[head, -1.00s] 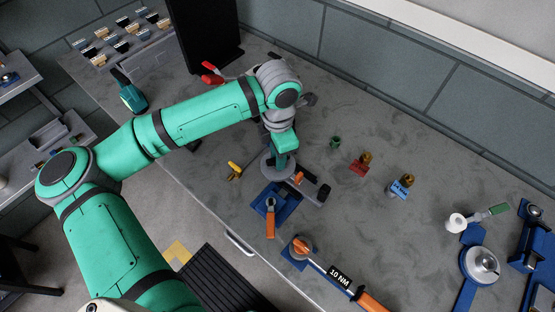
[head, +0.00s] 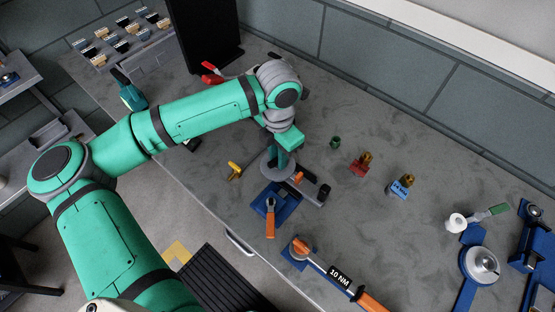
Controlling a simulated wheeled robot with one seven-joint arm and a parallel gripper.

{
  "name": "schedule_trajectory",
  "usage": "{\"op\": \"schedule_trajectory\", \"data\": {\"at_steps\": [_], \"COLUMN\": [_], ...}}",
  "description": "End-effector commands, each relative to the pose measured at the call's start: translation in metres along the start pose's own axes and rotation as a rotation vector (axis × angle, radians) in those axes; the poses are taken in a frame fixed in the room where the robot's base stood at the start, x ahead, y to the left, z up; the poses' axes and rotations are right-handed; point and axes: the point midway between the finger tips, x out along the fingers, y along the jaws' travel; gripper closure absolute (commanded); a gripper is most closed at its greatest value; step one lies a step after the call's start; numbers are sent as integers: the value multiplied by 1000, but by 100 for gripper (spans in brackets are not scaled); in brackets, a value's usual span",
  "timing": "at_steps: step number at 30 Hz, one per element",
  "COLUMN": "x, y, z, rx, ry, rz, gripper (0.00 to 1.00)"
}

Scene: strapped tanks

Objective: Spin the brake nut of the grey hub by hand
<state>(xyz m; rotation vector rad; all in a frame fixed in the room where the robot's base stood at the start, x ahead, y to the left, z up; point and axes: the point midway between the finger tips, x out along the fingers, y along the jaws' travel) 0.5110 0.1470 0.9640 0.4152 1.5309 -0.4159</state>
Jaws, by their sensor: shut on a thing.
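My gripper (head: 281,160) points down over the middle of this hub. It is shut on a small part there, which I take to be the brake nut. The nut itself is hidden by the fingers and the wrist, so its turn and height cannot be seen.
Close in front stand a blue fixture (head: 287,207) with an orange-handled tool (head: 270,220) and a dark lever. An orange torque wrench (head: 340,277) lies front right. Red (head: 357,167) and blue (head: 397,190) blocks stand to the right.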

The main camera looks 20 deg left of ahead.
Motion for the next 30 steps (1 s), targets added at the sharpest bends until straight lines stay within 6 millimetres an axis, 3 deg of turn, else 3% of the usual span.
{"op": "schedule_trajectory", "data": {"at_steps": [6, 18, 19, 20, 30], "x": [-1, -1, -1, -1, -2], "y": [1, 1, 1, 1, 1], "z": [0, 0, 0, 0, 0], "rx": [-166, -221, -232, -230, -227], "ry": [-1, -1, -1, -1, -1], "rz": [3, 3, 3, 3, 2], "gripper": [100, 100, 78, 71, 69]}}
